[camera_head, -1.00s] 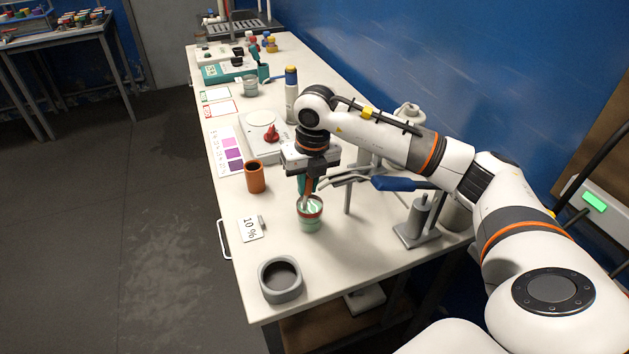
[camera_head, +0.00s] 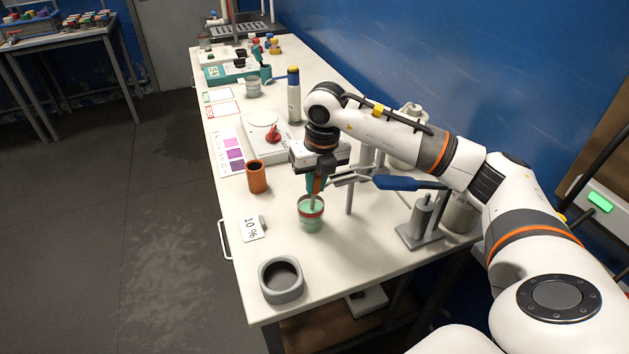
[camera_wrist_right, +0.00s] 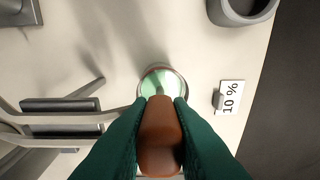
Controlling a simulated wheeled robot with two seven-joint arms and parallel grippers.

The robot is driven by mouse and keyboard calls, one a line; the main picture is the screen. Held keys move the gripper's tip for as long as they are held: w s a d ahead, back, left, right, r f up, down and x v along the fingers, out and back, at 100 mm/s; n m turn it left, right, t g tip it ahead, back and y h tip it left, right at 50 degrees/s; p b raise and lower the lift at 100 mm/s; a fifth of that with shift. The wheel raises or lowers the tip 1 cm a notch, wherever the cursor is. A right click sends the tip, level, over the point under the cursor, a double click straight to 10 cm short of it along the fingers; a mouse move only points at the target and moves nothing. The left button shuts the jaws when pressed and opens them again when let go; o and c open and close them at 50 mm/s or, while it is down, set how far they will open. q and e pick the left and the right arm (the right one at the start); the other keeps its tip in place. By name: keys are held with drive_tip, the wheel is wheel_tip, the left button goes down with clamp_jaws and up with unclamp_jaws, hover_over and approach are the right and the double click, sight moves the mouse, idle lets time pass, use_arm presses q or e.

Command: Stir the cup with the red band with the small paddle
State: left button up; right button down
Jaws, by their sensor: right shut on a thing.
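The cup with the red band (camera_head: 311,215) stands upright on the white bench and holds a pale green liquid. It also shows in the right wrist view (camera_wrist_right: 163,82), partly hidden by what I hold. My right gripper (camera_head: 316,184) is above the cup, pointing down. In the right wrist view its green fingers (camera_wrist_right: 160,135) are shut on the brown handle of the small paddle (camera_wrist_right: 161,130). The paddle's lower end reaches into the cup's opening; its tip is hidden. My left gripper is not in view.
A "10 %" card (camera_head: 250,229) lies left of the cup, with a grey round holder (camera_head: 281,281) in front. A brown cup (camera_head: 256,177) stands behind left. A clamp with a blue handle (camera_head: 395,183) is close on the right. A white scale (camera_head: 262,140) stands farther back.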

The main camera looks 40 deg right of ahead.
drive_tip(key=shift+a, duration=0.1)
drive_tip(key=shift+r+p, duration=3.8)
drive_tip(key=shift+r, duration=1.75)
